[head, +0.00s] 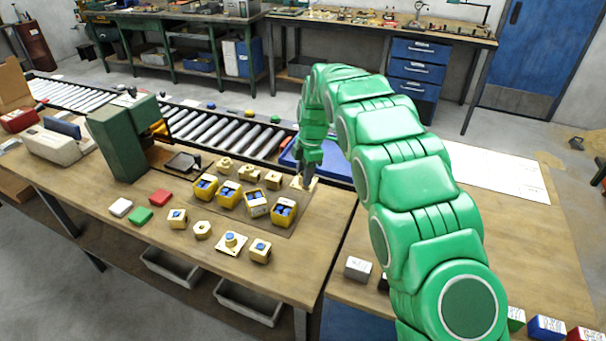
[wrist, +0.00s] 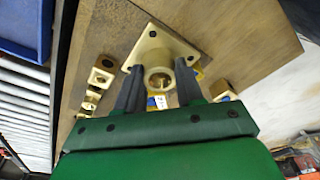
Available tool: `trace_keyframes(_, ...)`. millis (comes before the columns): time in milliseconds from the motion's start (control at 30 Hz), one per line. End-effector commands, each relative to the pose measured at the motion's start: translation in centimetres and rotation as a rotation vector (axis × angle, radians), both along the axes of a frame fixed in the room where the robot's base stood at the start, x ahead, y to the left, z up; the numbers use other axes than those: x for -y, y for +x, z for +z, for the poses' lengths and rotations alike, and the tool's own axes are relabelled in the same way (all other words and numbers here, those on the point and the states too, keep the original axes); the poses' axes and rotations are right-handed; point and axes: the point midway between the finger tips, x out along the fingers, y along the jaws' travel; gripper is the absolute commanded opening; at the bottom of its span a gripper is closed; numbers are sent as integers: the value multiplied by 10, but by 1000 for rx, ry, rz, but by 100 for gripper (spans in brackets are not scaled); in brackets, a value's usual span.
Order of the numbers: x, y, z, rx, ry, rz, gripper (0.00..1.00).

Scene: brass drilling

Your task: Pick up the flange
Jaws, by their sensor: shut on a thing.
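A brass-coloured flange (wrist: 160,50) with a square plate, corner holes and a round hub shows in the wrist view between my fingers. In the head view the flange (head: 304,184) is at the right edge of the brown mat on the workbench. My gripper (head: 309,172) points down over it. In the wrist view my gripper (wrist: 158,80) is shut on the hub, one dark finger on each side. I cannot tell whether the plate still touches the mat. A similar square plate with a blue centre (head: 232,243) lies nearer the bench's front edge.
Several yellow blocks with blue tops (head: 229,194) stand left of my gripper. A green machine (head: 118,140) stands on the left. A blue tray (head: 300,160) and a roller conveyor (head: 215,130) run behind. Red, green and white blocks lie front left.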

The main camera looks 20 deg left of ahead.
Motion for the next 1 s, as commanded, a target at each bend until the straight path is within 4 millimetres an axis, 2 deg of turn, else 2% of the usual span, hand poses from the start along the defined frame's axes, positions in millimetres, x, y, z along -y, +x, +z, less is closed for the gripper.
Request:
trace_keyframes(600, 35, -52, 27, -1, -1, 1, 0)
trace_keyframes(1000, 44, -66, 34, -2, -2, 0, 0)
